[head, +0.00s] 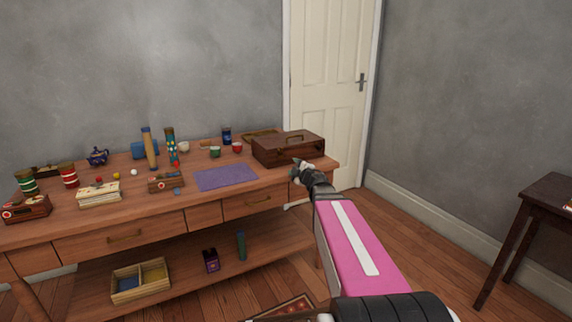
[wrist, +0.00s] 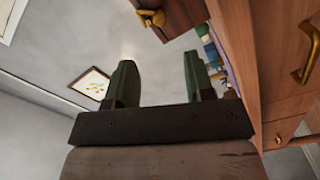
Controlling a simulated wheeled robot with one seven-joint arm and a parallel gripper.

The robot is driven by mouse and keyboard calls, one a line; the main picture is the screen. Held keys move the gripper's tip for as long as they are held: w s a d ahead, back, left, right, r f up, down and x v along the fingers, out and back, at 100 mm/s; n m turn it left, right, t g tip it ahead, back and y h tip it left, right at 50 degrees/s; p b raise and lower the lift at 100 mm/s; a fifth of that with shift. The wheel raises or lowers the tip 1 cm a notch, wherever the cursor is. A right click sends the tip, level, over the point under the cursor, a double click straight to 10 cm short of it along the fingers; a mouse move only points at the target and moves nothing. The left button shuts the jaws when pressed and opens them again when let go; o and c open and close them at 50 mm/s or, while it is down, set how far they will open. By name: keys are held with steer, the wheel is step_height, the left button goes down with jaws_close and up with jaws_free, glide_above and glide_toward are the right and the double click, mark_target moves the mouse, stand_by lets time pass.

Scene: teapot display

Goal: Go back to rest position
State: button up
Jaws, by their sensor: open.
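My gripper (head: 299,171) is at the end of my outstretched arm, near the front right edge of the wooden table (head: 215,208), close to a brown wooden case (head: 290,149). In the wrist view, the two green fingers of my gripper (wrist: 159,85) stand apart with nothing between them. The wrist view is turned on its side, with drawer fronts and brass handles (wrist: 308,52) at the right. In the head view the gripper is small, and whether it touches the case cannot be told.
A divided box (head: 140,280) sits on the lower shelf. A white door (head: 331,75) stands behind. A dark side table (head: 545,200) is at right, with open floor between.

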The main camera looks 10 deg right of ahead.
steer(key=s+d+f+m+g+h, duration=0.2)
steer(key=s+f+m+g+h, duration=0.25)
steer(key=f+m, duration=0.25)
steer(key=s+d+f+m+g+h, duration=0.3)
steer(key=s+f+m+h, duration=0.2)
steer(key=f+m, duration=0.15)
steer(key=s+a+f+m+g+y, duration=0.1)
steer(key=s+a+f+g, duration=0.3)
steer(key=s, duration=0.4)
steer(key=s+a+f+m+g+y, duration=0.2)
steer(key=s+a+f+g, duration=0.3)
steer(key=s, duration=0.4)
steer(key=shift+f+g+y, duration=0.35)
steer(key=shift+f+y, duration=0.05)
steer(key=shift+y, duration=0.05)
